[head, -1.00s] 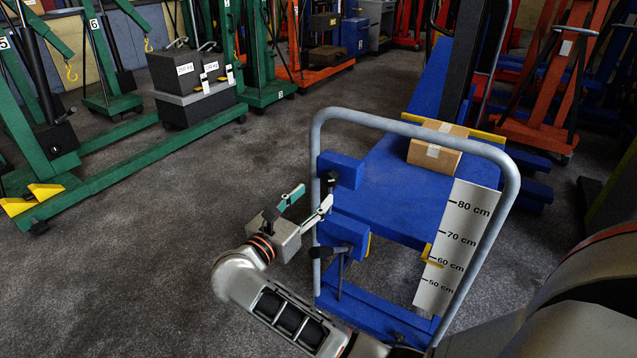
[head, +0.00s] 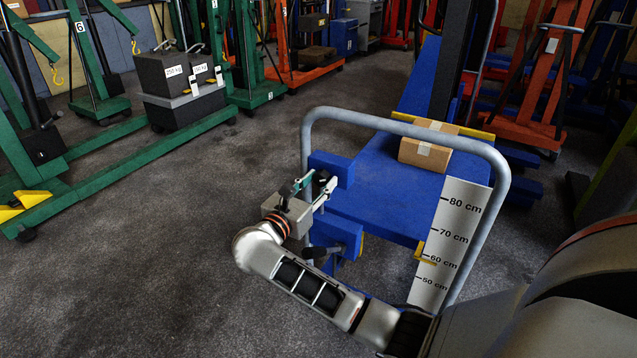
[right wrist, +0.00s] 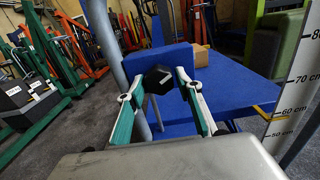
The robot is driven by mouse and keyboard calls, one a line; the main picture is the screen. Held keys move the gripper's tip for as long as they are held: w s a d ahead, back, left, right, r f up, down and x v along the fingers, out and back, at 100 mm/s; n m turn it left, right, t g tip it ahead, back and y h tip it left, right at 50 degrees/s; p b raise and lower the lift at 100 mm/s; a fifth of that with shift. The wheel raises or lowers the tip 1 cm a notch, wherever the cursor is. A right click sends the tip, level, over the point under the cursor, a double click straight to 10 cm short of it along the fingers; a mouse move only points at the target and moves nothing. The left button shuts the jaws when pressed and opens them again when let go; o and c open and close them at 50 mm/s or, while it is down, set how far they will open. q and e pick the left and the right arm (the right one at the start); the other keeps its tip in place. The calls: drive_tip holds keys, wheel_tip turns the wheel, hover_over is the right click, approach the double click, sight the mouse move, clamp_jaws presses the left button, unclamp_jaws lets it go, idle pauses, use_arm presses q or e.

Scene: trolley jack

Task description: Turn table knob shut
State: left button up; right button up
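A black, many-sided knob (right wrist: 158,78) sits on the face of the upper blue block on the lift table's handle frame. In the head view this upper block (head: 343,168) is beside the left post, and the knob is mostly hidden behind my fingers. My right gripper (head: 318,184) is just in front of the block. In the right wrist view my right gripper (right wrist: 154,86) is open, with one green-padded finger on each side of the knob and gaps visible between. Whether the fingertips reach past the knob's face I cannot tell. My left gripper is not in view.
A lower blue block with a black lever (head: 315,252) is below my gripper. The grey tubular handle (head: 400,122) arches over the blue table (head: 385,195), which carries a cardboard box (head: 425,155). A height scale (head: 455,225) stands at right. Floor at left is open.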

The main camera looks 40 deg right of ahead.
drive_tip(key=c, duration=0.5)
